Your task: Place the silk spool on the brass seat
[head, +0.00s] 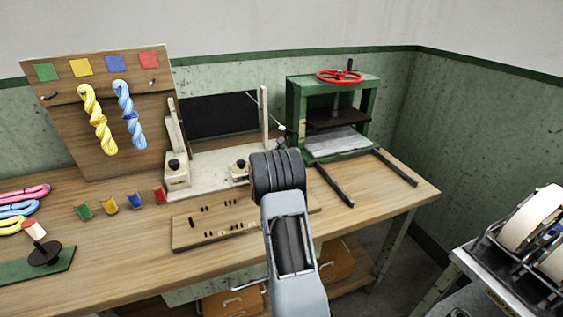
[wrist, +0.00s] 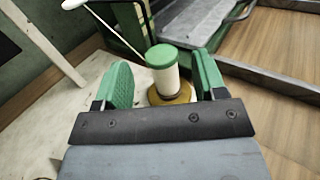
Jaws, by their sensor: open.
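In the wrist view a white spool with a green cap (wrist: 165,72) stands upright on a round brass seat (wrist: 183,97). My gripper (wrist: 160,82) is open, with its green-padded fingers on either side of the spool. A gap shows between the spool and each finger. In the head view my arm hides this spool, the seat and the fingers.
A green press (head: 335,115) with a red handwheel stands behind to the right, with dark rails reaching forward. A pale frame (head: 205,163) stands left of my arm, behind a drilled wooden board (head: 205,235). Yellow and blue skeins (head: 128,115) hang on a leaning board.

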